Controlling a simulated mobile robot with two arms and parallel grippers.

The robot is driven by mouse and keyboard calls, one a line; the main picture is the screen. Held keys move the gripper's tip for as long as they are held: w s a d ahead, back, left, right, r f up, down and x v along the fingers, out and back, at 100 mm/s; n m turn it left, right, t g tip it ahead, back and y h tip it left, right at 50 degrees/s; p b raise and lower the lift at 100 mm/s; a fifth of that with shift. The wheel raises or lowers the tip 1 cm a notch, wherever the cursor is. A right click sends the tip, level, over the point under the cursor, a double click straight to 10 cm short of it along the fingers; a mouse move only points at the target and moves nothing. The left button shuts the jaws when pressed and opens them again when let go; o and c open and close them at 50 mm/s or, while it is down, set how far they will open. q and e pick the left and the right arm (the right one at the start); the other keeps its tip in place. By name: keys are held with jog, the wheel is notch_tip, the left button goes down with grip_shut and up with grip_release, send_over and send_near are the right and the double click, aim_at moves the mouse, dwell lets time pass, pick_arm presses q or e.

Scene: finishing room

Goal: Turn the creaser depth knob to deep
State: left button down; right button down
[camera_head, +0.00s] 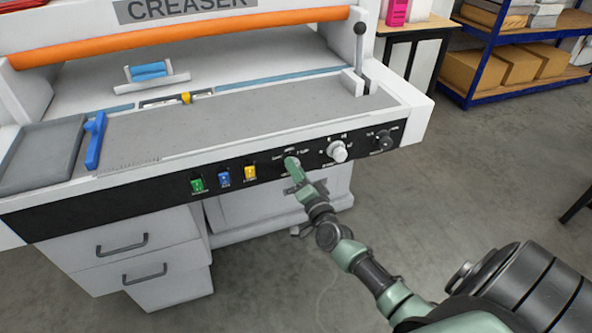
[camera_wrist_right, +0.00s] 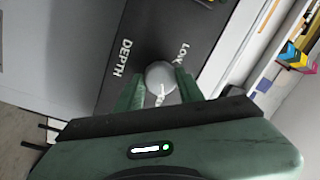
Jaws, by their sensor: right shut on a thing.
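The creaser (camera_head: 250,118) fills the left and middle of the head view, with a black control panel along its front edge. My right gripper (camera_head: 293,163) reaches up to this panel and covers the knob there. In the right wrist view a round light grey knob (camera_wrist_right: 161,73) sits between the two green fingers of my right gripper (camera_wrist_right: 160,88), which is shut on it. A white pointer mark shows on the knob. The word DEPTH is printed beside it, and a smaller label, seemingly LOW, lies on its other side. My left gripper is not in view.
A white knob (camera_head: 337,151) and a black knob (camera_head: 383,141) are right of my gripper on the panel. Green (camera_head: 197,184), blue (camera_head: 224,178) and yellow (camera_head: 250,172) switches are left of it. A lever (camera_head: 359,55) stands at the creaser's right end.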

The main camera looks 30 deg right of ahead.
jog(key=shift+f, duration=0.1)
jog(key=c, duration=0.9)
grip_release()
jog(key=v, duration=0.8)
